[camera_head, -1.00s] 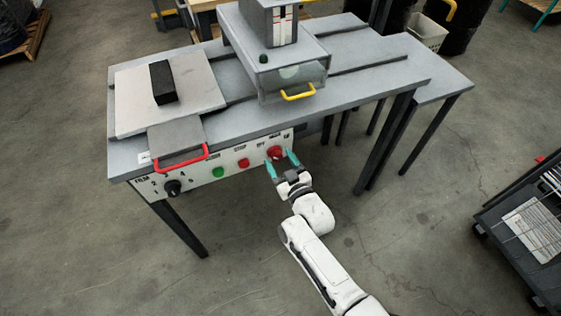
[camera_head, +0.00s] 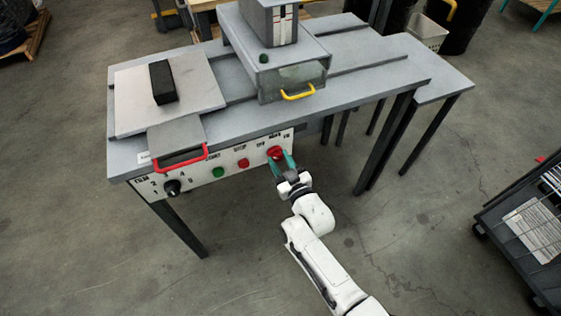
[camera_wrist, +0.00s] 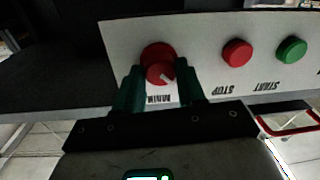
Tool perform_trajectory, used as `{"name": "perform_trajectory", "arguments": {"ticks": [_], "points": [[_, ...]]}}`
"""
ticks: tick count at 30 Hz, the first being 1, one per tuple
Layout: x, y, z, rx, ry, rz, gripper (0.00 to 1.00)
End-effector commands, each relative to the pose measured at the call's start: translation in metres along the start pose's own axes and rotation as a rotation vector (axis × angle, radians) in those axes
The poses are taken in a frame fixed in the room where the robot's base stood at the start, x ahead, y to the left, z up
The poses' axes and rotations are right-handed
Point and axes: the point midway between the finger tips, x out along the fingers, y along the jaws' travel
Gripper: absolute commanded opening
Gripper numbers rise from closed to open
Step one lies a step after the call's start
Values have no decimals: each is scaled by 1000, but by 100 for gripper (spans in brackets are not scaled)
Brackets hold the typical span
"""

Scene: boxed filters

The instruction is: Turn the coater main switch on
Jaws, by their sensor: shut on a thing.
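The coater's main switch is a red rotary knob (camera_head: 274,152) at the right end of the white control panel (camera_head: 204,177). It also shows in the wrist view (camera_wrist: 158,58), where the labels appear upside down. A pale pointer mark on the knob slants toward lower right there. My gripper (camera_head: 281,162) has its green fingers on either side of the knob, shut on it. In the wrist view my gripper (camera_wrist: 162,82) reaches up to the knob from below. The fingers partly cover the label around the knob.
A red stop button (camera_head: 243,163), a green start button (camera_head: 218,173) and a black film dial (camera_head: 172,187) sit left along the panel. A red handle (camera_head: 182,163) juts out above the panel. Floor in front is clear. A dark cart (camera_head: 530,235) stands far right.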

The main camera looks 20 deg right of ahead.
Motion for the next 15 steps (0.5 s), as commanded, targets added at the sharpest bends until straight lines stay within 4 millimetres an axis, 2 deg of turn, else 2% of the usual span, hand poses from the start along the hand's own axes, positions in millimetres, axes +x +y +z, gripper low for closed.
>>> {"name": "perform_trajectory", "arguments": {"ticks": [8,15], "points": [[0,-1,3,160,11,1,9],[0,-1,3,380,24,3,9]]}}
